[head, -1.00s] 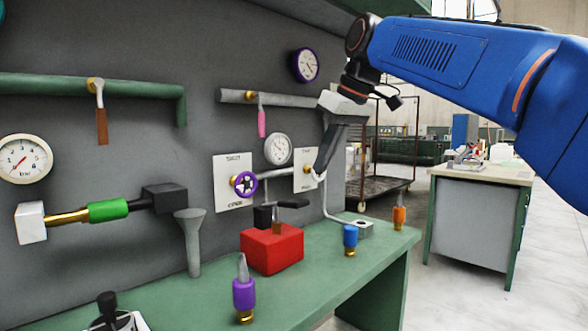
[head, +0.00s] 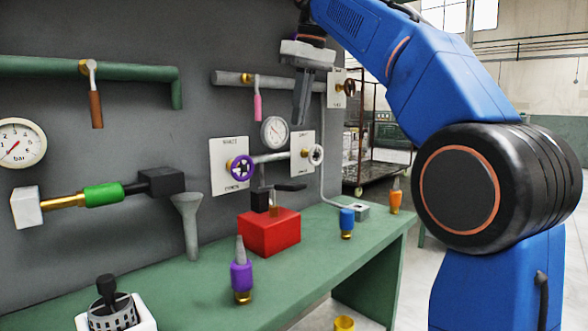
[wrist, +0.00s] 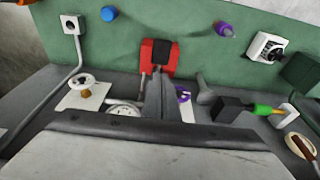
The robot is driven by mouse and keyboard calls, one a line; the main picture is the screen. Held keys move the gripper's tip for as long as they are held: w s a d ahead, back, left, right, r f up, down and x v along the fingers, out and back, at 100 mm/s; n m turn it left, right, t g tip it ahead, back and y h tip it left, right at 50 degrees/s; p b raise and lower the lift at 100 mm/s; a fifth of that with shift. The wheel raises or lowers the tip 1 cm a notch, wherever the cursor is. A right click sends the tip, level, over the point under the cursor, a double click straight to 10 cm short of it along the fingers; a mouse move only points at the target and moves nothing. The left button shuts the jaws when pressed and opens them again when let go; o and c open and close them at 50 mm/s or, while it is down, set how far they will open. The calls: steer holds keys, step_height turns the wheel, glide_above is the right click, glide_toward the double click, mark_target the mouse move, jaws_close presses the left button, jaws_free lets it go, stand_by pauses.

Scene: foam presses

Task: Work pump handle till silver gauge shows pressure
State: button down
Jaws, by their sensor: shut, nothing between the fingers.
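The red pump box (head: 268,232) sits on the green bench, with a black block and a dark lever (head: 290,187) on top. The red box also shows in the wrist view (wrist: 158,50). The silver-rimmed gauge (head: 274,131) is on the grey wall above it; its reading is too small to tell. It is partly seen in the wrist view (wrist: 122,112). My gripper (head: 299,120) is shut and empty, pointing down in front of the wall, right of the silver gauge and above the pump. Its fingers (wrist: 168,80) hide part of the wrist view.
A purple handwheel (head: 241,169) and a white handwheel (head: 316,155) stick out from the wall. Purple (head: 242,277), blue (head: 347,223) and orange (head: 395,197) bottles stand on the bench. A funnel (head: 187,210) is left of the pump. A brass-rimmed gauge (head: 20,143) hangs far left.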

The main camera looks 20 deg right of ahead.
steer(key=shift+f, duration=0.1)
glide_above(300, 184)
steer(key=w+a, duration=0.1)
steer(key=w, duration=0.1)
steer(key=x, duration=0.4)
steer(key=s+x, duration=0.1)
steer(key=x, duration=0.3)
steer(key=s+d+x, duration=0.1)
steer(key=x, duration=0.3)
steer(key=shift+s+d+f, duration=0.1)
steer(key=shift+f, duration=0.8)
steer(key=shift+s+d+f, duration=0.1)
steer(key=shift+s+d+f+t+y, duration=0.2)
steer(key=shift+s+f+t+y, duration=0.2)
steer(key=shift+f+t, duration=0.3)
steer(key=shift+s+d+f+t+y, duration=0.15)
steer(key=shift+f+t, duration=0.1)
steer(key=shift+f, duration=0.3)
steer(key=shift+s+d+f+t+y, duration=0.15)
steer(key=shift+s+f+t, duration=0.1)
steer(key=shift+f, duration=0.35)
steer(key=shift+s+f, duration=0.1)
steer(key=shift+f, duration=1.05)
